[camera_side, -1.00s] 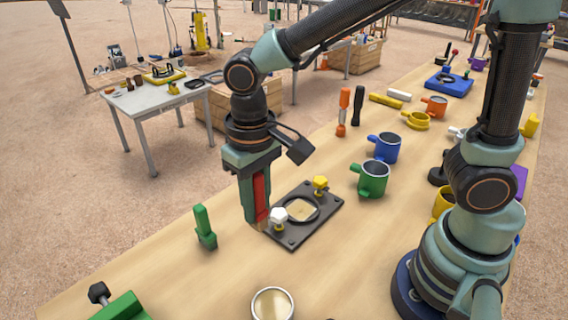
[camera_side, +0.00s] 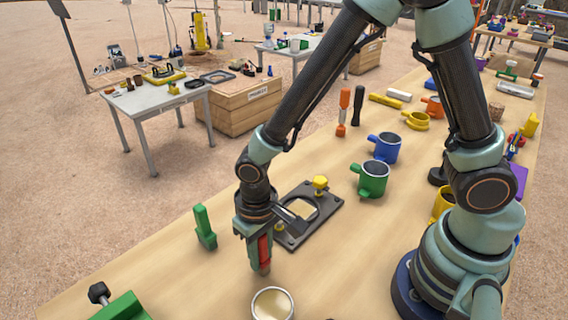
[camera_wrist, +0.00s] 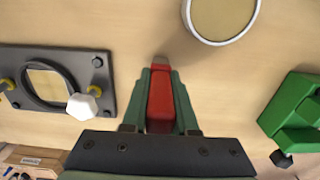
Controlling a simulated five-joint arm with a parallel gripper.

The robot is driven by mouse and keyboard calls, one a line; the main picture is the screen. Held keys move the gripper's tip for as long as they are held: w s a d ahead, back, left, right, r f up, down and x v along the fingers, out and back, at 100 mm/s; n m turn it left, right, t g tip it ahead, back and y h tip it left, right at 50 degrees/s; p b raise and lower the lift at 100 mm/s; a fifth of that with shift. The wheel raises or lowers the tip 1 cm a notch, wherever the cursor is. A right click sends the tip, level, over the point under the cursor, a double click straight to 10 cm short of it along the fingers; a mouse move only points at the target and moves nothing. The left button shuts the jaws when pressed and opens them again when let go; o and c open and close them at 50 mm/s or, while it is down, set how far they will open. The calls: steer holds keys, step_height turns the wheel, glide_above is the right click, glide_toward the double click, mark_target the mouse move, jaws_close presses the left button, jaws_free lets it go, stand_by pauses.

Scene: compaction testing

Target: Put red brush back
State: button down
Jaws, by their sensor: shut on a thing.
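My gripper (camera_side: 262,262) is shut on the red brush (camera_side: 264,247) and holds it roughly upright, pointing down, just above or at the table; contact is unclear. In the wrist view the red brush (camera_wrist: 160,105) lies between the two green fingers of my gripper (camera_wrist: 160,85), with its tip towards the top. A green brush-like piece (camera_side: 204,227) stands upright on the table to the left of my gripper.
A dark plate with a round opening (camera_side: 333,212) and a yellow knob (camera_side: 320,183) lies right behind my gripper. A round pan (camera_side: 272,303) sits in front. A green block (camera_side: 122,308) stands front left. Green (camera_side: 371,179) and blue (camera_side: 384,147) mugs stand right.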

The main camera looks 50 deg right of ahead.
steer(key=c, duration=0.7)
jaws_free()
steer(key=shift+f, duration=0.1)
step_height(320, 180, up, 11)
steer(key=shift+r, duration=0.2)
steer(key=shift+d+r, duration=0.15)
steer(key=shift+r, duration=0.45)
steer(key=shift+s+d+r+t, duration=0.2)
steer(key=shift+d+r+t, duration=0.75)
steer(key=shift+d+r, duration=1.35)
steer(key=shift+s+d+r+t, duration=0.15)
steer(key=shift+d+r+t, duration=0.85)
steer(key=shift+d, duration=2.45)
steer(key=shift+s+d+r+t, duration=0.2)
steer(key=shift+d+r+t, duration=0.65)
steer(key=shift+d+r, duration=1.45)
